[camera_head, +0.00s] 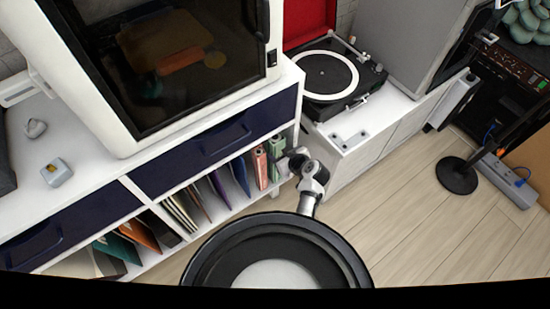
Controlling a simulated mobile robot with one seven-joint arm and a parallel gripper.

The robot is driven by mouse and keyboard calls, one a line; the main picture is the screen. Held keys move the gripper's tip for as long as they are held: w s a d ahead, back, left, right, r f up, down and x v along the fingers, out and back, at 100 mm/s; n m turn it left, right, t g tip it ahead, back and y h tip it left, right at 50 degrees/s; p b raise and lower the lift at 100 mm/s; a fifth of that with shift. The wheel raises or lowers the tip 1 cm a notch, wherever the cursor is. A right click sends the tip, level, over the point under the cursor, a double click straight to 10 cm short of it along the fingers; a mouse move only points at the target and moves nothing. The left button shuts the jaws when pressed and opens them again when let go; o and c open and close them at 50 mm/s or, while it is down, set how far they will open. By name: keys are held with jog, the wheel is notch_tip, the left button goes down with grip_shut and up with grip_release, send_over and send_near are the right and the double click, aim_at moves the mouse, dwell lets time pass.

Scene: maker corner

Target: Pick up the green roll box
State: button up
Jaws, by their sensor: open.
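A narrow green roll box (275,150) stands upright at the right end of the open shelf under the drawers. My gripper (284,164) is at the shelf opening, just to the right of the green box, and covers part of it. The gripper is open and no object shows held in it. I cannot tell whether a finger touches the box. A similar upright box with red and pale parts (260,168) stands close to the left of the green one.
Several thin folders (221,190) stand left of the boxes in the same white cabinet (230,112). A low white cabinet (352,150) with a turntable (326,75) stands close on the right. The wooden floor (410,220) in front is clear.

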jog(key=shift+x, duration=1.1)
jog(key=c, duration=1.1)
jog(key=shift+r, duration=0.1)
